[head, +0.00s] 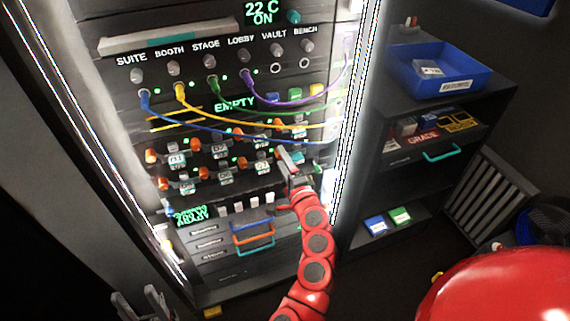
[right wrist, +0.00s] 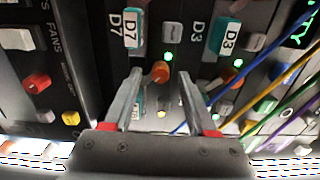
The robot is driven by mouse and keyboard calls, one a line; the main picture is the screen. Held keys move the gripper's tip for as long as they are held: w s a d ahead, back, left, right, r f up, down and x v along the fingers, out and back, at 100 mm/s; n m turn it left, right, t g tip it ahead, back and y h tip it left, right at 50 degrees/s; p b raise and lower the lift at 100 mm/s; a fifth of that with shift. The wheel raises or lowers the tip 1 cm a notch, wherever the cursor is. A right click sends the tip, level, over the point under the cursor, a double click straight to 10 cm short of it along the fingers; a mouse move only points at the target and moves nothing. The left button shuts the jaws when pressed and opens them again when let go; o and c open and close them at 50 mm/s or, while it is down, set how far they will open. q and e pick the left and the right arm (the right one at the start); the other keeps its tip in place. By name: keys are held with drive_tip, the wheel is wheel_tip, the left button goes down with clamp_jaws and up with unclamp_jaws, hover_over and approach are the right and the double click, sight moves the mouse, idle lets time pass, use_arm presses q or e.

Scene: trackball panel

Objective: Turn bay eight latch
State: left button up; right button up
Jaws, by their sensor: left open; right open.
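The drive bays form two rows on the rack. The D7 bay (right wrist: 132,32) and D3 bay (right wrist: 236,8) are readable in the right wrist view. An orange latch (right wrist: 160,73) beside a green light shows between my right fingers, beyond their tips. A teal bay tag (right wrist: 137,98) is partly behind the left finger; no number is readable there, so I cannot tell for sure which is bay eight. My right gripper (head: 287,160) is open and empty in front of the right end of the bays, hiding part of them; its fingers show in the right wrist view (right wrist: 158,82). My left gripper (head: 142,303) is open, low at left.
Blue, yellow, green and purple cables (head: 205,120) hang across the rack above the bays. Blue and orange handles (head: 253,236) stick out below. A dark shelf (head: 460,100) with a blue bin (head: 405,75) stands at right. A glossy red shape fills the lower right.

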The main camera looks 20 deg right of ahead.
drive_tip(key=s+p, duration=0.4)
drive_tip(key=s, duration=1.3)
drive_tip(key=shift+s+d, duration=0.25)
drive_tip(key=shift+d, duration=0.05)
